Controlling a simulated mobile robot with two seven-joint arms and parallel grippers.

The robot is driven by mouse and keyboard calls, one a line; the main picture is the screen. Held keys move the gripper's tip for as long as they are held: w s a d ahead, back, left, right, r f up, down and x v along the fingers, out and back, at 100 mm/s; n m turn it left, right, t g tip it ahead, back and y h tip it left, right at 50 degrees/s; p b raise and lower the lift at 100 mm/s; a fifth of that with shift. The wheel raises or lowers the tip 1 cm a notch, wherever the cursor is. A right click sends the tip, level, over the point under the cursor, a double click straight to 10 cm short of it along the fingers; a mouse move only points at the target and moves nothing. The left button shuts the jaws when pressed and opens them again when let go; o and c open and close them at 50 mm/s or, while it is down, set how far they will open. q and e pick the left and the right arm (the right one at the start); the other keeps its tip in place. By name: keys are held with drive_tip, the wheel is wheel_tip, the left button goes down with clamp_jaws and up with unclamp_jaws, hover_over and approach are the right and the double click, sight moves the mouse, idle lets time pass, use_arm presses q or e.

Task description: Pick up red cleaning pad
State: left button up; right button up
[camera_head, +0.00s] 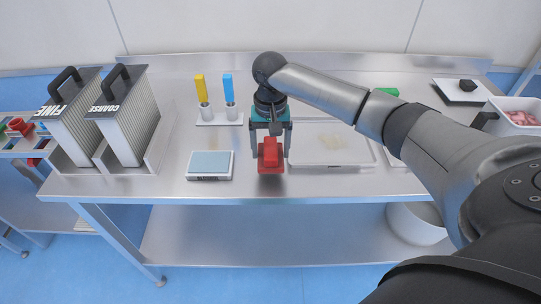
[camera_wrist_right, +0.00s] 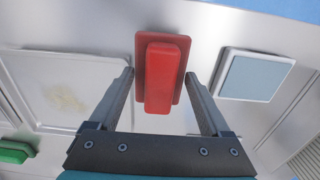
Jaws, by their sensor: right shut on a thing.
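The red cleaning pad (camera_head: 270,153) is near the front edge of the steel table, between the blue-topped scale and the shallow tray. It has a flat red base and a raised block handle. In the right wrist view the red pad (camera_wrist_right: 163,75) sits between the two fingers. My right gripper (camera_head: 270,140) comes down from above and is shut on the pad, with a finger on each side. I cannot tell whether the pad's base touches the table. My left gripper is not in view.
A shallow tray (camera_head: 308,159) with a pale smear lies right of the pad. A blue-topped scale (camera_head: 209,164) lies left. Farther left stand the FINE and COARSE graters (camera_head: 127,115). Behind is a holder (camera_head: 218,121) with yellow and blue handles. A green pad (camera_wrist_right: 14,153) shows in the wrist view.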

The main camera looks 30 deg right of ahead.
sight(270, 147)
wheel_tip(270, 147, up, 16)
drive_tip(key=p, duration=0.2)
drive_tip(key=shift+r, duration=0.1)
